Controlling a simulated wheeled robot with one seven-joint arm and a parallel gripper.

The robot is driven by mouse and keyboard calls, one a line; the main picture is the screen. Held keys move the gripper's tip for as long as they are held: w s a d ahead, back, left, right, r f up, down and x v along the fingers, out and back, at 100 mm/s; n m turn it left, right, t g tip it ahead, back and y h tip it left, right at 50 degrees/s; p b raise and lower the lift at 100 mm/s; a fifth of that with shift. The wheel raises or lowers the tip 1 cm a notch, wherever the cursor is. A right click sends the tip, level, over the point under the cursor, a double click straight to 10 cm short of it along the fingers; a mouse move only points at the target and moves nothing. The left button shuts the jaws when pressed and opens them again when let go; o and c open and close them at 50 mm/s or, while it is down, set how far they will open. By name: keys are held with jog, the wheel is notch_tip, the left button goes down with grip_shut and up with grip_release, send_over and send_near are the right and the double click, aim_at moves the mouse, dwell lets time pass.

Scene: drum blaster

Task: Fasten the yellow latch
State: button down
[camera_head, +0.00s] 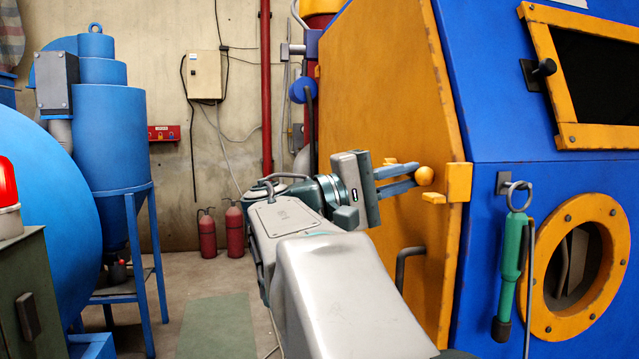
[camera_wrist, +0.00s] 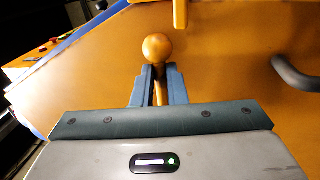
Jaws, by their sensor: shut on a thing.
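The yellow latch shows as a rod with a round knob (camera_head: 424,175) on the orange door (camera_head: 385,110) of the blue machine. A yellow catch block (camera_head: 458,182) sits at the door's right edge, just right of the knob. My gripper (camera_head: 408,178) reaches in from the left with its blue fingers at the knob. In the wrist view the fingers (camera_wrist: 157,86) are closed around the rod just below the knob (camera_wrist: 158,48). The gripper covers part of the rod.
A dark curved handle (camera_head: 408,265) stands out from the door below my gripper. A green tool (camera_head: 511,262) hangs on the blue machine wall (camera_head: 500,130) beside a round orange window (camera_head: 575,267). Blue tanks (camera_head: 110,135) stand at left, with green-grey floor (camera_head: 215,325) between.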

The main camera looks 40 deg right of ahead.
jog(key=shift+f, duration=0.15)
jog(key=c, duration=1.5)
grip_release()
jog(key=shift+o, duration=0.2)
jog(key=p+v, duration=0.1)
jog(key=v, duration=1.2)
jog(key=shift+w+a+p, duration=0.2)
jog(key=shift+a+p, duration=0.15)
jog(key=shift+a, duration=0.05)
